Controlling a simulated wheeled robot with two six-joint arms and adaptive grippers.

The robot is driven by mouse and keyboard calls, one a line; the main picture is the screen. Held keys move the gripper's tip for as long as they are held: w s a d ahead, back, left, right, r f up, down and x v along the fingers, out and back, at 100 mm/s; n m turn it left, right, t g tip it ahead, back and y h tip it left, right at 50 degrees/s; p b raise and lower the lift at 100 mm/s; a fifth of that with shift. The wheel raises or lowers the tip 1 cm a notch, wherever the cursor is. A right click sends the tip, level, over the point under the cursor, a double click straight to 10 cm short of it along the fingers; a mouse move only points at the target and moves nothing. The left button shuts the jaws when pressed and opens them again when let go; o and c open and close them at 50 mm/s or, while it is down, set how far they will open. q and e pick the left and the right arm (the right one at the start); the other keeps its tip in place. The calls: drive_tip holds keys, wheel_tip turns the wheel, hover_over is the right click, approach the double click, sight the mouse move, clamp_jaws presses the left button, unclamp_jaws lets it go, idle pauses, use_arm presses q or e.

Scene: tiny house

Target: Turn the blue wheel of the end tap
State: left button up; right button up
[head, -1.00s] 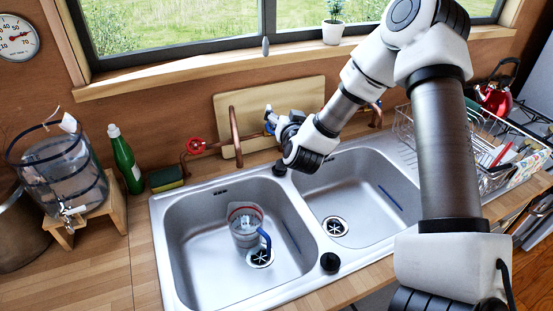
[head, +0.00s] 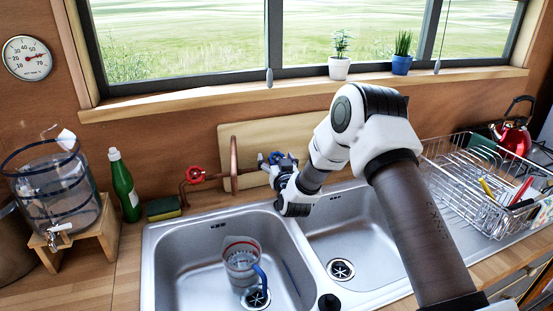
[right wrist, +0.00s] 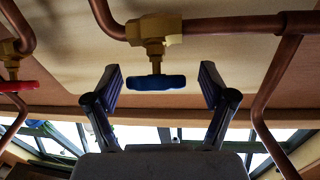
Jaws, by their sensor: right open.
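The blue wheel (right wrist: 156,83) sits on a brass tap body on a copper pipe in the right wrist view. It is seen nearly edge-on as a flat blue bar. My right gripper (right wrist: 160,84) is open, with one finger on each side of the wheel and a visible gap on both sides. How far the wheel is in depth from the fingertips I cannot tell. In the head view my right gripper (head: 274,158) is at the back wall behind the sinks, near a copper spout. The wheel cannot be told apart from the bluish fingers there. My left gripper is not in view.
A red wheel (head: 196,174) on the pipe is to the left; it also shows in the right wrist view (right wrist: 17,86). A wooden board (head: 235,132) leans behind. A jug (head: 241,262) stands in the left sink. A dish rack (head: 470,190) is at right.

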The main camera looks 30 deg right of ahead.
drive_tip(key=shift+s+r, duration=0.1)
drive_tip(key=shift+s, duration=0.05)
drive_tip(key=c, duration=1.2)
drive_tip(key=shift+d+n+y, duration=0.1)
drive_tip(key=shift+n+y, duration=0.2)
drive_tip(key=shift+n+t+y, duration=0.4)
drive_tip(key=shift+n+y, duration=0.5)
drive_tip(key=shift+n, duration=0.1)
drive_tip(key=shift+r+n+y, duration=0.1)
drive_tip(key=shift+n+y, duration=2.1)
drive_tip(key=shift+n, duration=0.3)
